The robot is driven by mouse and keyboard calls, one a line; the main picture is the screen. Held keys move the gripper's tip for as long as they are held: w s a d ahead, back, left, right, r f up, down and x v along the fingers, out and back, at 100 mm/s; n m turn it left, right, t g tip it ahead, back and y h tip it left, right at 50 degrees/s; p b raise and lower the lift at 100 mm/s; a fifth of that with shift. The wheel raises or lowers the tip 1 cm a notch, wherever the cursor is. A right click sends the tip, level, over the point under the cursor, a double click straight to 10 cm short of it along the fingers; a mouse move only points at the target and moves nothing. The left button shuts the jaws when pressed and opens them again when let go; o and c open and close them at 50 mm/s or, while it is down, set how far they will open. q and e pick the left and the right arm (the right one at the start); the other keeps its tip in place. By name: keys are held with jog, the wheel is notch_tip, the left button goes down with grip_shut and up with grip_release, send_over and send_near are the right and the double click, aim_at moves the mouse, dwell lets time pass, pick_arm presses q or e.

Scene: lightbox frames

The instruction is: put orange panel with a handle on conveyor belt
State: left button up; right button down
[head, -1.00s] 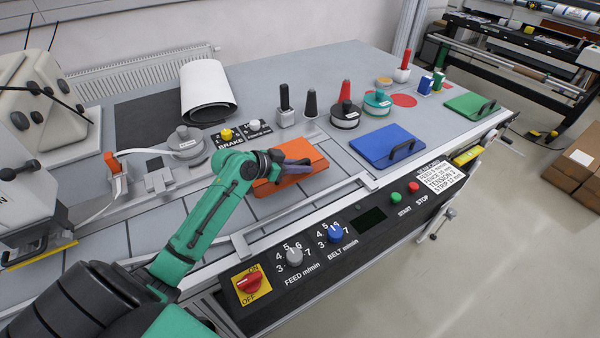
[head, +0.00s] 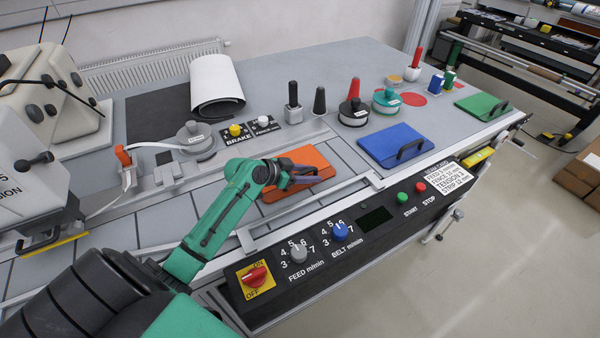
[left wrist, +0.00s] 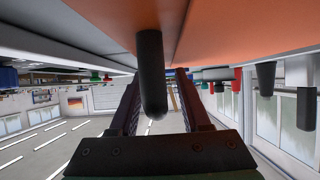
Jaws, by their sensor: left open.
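The orange panel (head: 303,157) lies flat on the grey conveyor belt (head: 160,227) in the head view, near the front rail. My left gripper (head: 304,178) is low over the panel's near part, with its jaws open. In the left wrist view, which looks upside down, the orange panel (left wrist: 235,25) fills the top. Its dark handle (left wrist: 151,75) shows between the two fingers of my left gripper (left wrist: 160,90). I cannot tell whether a finger touches the handle. In the head view the gripper mostly hides the handle. My right gripper is not in view.
A control panel (head: 375,243) with knobs and buttons runs along the front. A blue panel (head: 385,138) and a green panel (head: 478,104) with handles lie to the right. Several weights and pegs stand behind. The belt left of the orange panel is clear.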

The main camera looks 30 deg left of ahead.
pick_arm(q)
jog(key=b+v, duration=0.2)
jog(key=v, duration=0.9)
jog(key=shift+s+a+b, duration=0.2)
jog(key=shift+b, duration=0.15)
jog(key=shift+s+r, duration=0.15)
jog(key=shift+r, duration=0.05)
jog(key=shift+a, duration=0.1)
